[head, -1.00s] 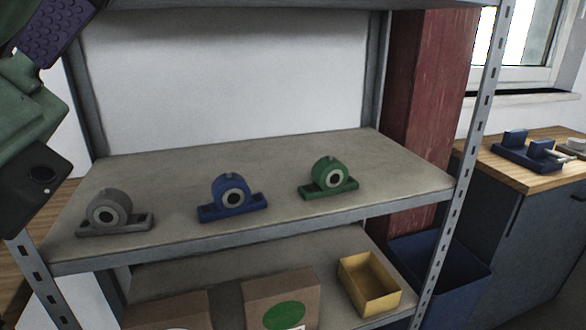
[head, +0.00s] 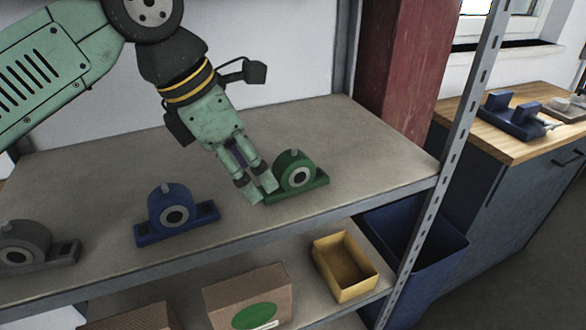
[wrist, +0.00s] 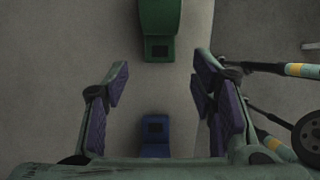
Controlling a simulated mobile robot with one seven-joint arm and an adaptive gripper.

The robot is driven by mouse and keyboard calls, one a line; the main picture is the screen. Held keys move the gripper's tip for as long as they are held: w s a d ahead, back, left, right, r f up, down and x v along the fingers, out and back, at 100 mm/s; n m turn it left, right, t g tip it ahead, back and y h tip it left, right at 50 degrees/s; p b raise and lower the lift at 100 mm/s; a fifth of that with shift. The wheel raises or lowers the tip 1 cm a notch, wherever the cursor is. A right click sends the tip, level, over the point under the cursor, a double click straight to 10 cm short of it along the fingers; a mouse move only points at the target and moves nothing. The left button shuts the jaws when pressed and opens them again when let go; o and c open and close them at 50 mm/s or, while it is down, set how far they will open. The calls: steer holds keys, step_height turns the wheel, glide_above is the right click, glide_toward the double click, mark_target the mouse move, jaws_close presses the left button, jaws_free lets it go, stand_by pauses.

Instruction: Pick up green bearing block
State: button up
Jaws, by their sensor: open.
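The green bearing block (head: 297,174) stands upright on the upper shelf, the rightmost of three blocks in the head view. My gripper (head: 258,190) is open and empty, low beside the left side of the green block. In the wrist view, part of the green block (wrist: 159,25) shows at the top centre, ahead of the gap between my open fingers (wrist: 158,90). I cannot tell from the head view whether a fingertip touches it.
A blue bearing block (head: 174,213) and a grey one (head: 32,246) stand to the left on the shelf (head: 360,150). A yellow bin (head: 345,268) and cardboard boxes are on the lower shelf. A metal post (head: 462,130) rises at the right. The shelf behind the blocks is clear.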

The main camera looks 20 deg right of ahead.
mark_target(291, 150)
steer(key=d, duration=0.2)
steer(key=d+p, duration=0.1)
steer(key=d, duration=0.2)
steer(key=w+d, duration=0.1)
steer(key=d, duration=0.1)
steer(key=shift+d, duration=0.15)
steer(key=shift+d+f+p, duration=0.1)
steer(key=shift+f+p, duration=0.2)
steer(key=shift+f, duration=0.25)
steer(key=c, duration=1.2)
jaws_close()
steer(key=shift+r, duration=0.1)
